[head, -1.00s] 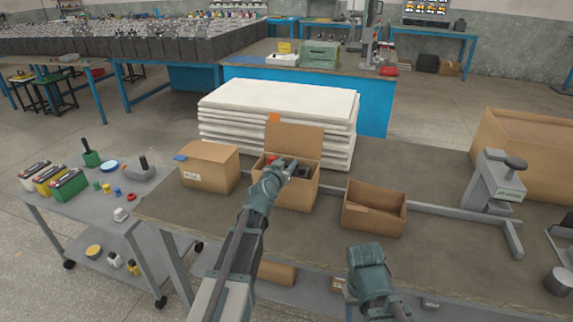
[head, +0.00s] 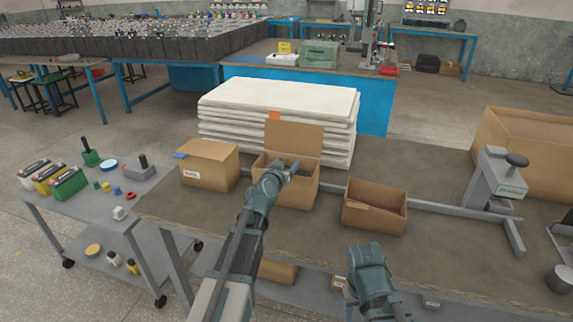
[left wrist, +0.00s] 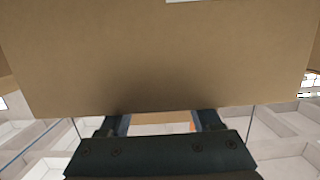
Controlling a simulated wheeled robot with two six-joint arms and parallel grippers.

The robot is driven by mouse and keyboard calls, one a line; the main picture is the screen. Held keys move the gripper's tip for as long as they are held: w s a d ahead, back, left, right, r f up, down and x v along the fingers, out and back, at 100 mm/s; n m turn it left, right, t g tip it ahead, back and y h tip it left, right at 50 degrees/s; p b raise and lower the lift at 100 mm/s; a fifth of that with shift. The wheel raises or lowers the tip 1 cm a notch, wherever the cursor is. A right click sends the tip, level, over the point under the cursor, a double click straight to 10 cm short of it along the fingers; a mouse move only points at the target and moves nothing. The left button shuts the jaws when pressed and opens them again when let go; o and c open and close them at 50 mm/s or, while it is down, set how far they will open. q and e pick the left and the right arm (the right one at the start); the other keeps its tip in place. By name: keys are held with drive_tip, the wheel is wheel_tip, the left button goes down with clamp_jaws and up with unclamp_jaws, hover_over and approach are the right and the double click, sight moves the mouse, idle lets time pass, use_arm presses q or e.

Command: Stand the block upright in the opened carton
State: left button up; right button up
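The opened carton (head: 287,193) stands on the workbench with its back flap (head: 294,137) raised. My left gripper (head: 291,167) is at its opening, pointing in over the near side. In the left wrist view, a cardboard panel (left wrist: 160,60) fills most of the picture and hides the fingertips. The two finger bases show apart there, with brown and a sliver of orange between them. I cannot make out the block in either view now, nor whether the fingers hold it. My right arm shows at the bench's front edge; its fingers do not show.
A closed carton (head: 207,171) stands to the left and an open, empty-looking box (head: 374,214) to the right. White sheets (head: 280,98) are stacked behind. A grey press (head: 495,185) and a large box (head: 535,150) are at the right. A trolley (head: 130,200) with batteries is at the left.

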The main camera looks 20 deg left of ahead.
use_arm(q)
drive_tip(key=shift+r+p, duration=0.55)
drive_tip(key=shift+p, duration=0.05)
drive_tip(key=s+r+p, duration=0.2)
drive_tip(key=s, duration=0.9)
drive_tip(key=shift+s+a+r, duration=0.2)
drive_tip(key=shift+s, duration=0.2)
use_arm(e)
wheel_tip(320, 180, up, 4)
drive_tip(key=shift+f, duration=0.25)
use_arm(q)
drive_tip(key=shift+a, duration=0.1)
